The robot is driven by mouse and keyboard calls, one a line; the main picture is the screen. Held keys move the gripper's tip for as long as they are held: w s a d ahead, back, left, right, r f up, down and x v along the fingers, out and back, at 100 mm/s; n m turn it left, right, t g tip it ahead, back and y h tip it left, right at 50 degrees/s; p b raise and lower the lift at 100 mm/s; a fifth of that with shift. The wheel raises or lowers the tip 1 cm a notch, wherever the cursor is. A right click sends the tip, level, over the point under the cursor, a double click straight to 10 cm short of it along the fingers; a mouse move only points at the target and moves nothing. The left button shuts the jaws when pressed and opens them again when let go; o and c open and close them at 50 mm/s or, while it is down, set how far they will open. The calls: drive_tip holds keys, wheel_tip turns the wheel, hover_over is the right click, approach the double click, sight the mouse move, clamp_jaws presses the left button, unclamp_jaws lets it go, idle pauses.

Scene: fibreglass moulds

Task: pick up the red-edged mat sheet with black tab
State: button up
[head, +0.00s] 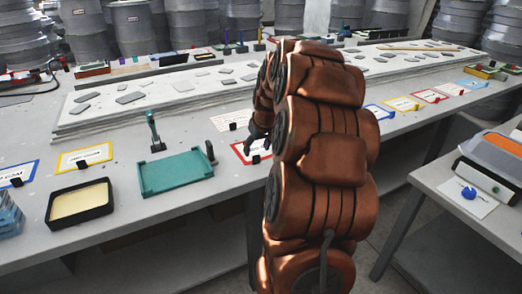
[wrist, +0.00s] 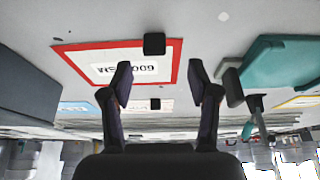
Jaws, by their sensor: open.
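The red-edged mat sheet (wrist: 85,57) lies flat on the bench in the wrist view, white inside with dark lettering. Its black tab (wrist: 154,44) stands at one edge. My gripper (wrist: 160,78) is open and empty, its two fingers apart over the bench, one finger overlapping the sheet's corner in the picture. The tab lies in line with the gap between the fingers, beyond the tips. In the head view the sheet (head: 239,149) is partly hidden by my gripper (head: 258,148), and the tab (head: 256,159) shows just below the fingers.
A teal tray (head: 175,173) and a dark-green upright tool (head: 154,132) stand to the left. A pale-edged sheet (head: 230,120) lies behind. Another red-edged sheet (head: 430,96) lies to the right among blue- and yellow-edged ones. A long white board (head: 160,106) runs along behind.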

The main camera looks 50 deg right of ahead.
sight(257, 156)
drive_tip(key=shift+s+d+p+x, duration=0.15)
drive_tip(key=shift+p+x, duration=0.1)
drive_tip(key=shift+x, duration=1.15)
drive_tip(key=shift+s+d+p+x, duration=0.1)
drive_tip(key=shift+d+p+x, duration=0.1)
drive_tip(key=shift+x, duration=1.25)
drive_tip(key=shift+c, duration=0.2)
clamp_jaws()
